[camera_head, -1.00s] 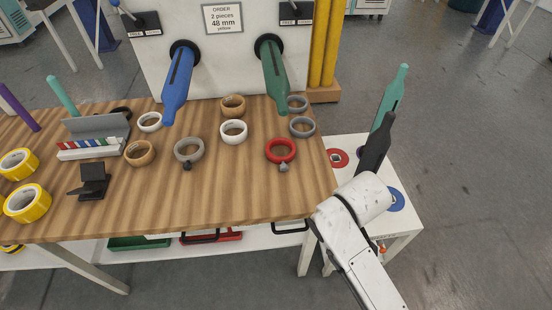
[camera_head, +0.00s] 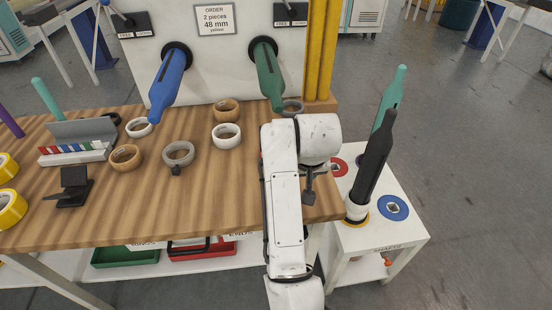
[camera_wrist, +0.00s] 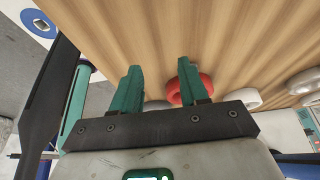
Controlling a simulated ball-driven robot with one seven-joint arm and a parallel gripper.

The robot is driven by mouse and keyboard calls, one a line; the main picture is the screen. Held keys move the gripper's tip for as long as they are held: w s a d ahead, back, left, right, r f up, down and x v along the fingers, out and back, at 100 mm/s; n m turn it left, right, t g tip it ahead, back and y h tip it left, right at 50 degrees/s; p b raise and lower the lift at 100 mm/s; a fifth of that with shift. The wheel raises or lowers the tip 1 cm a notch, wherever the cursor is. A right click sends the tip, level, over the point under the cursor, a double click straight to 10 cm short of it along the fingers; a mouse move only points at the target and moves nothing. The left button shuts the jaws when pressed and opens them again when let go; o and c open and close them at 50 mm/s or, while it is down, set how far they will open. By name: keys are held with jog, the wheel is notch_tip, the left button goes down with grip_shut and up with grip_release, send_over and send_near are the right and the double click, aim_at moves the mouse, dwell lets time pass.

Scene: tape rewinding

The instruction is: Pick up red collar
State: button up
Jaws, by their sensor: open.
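The red collar (camera_wrist: 203,87) is a thick red ring lying on the wooden table top. In the wrist view it shows behind and beside the right finger, partly covered by it. In the head view my arm hides it. My gripper (camera_wrist: 158,75) has two teal fingers, apart, with nothing between them. It is over the table's right part, with the collar off to the right of the gap between the fingers.
White rings (camera_head: 227,136), tan rings (camera_head: 126,157) and a grey ring with a knob (camera_head: 178,154) lie to the left. Blue (camera_head: 170,80) and green (camera_head: 269,75) spindles jut over the table. A tall black shaft (camera_head: 372,165) stands on the white side table (camera_head: 352,240) at right.

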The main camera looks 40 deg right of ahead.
jog(key=w+d, duration=0.1)
jog(key=w, duration=0.1)
jog(key=w+d, duration=0.2)
jog(key=w, duration=0.1)
jog(key=w+d+p, duration=0.1)
jog(key=w+d, duration=0.1)
jog(key=w, duration=0.1)
jog(key=shift+d, duration=0.15)
jog(key=shift+w+d, duration=0.7)
jog(key=shift+w, duration=0.3)
jog(key=shift+x, duration=1.1)
jog(key=shift+f, duration=0.4)
grip_shut()
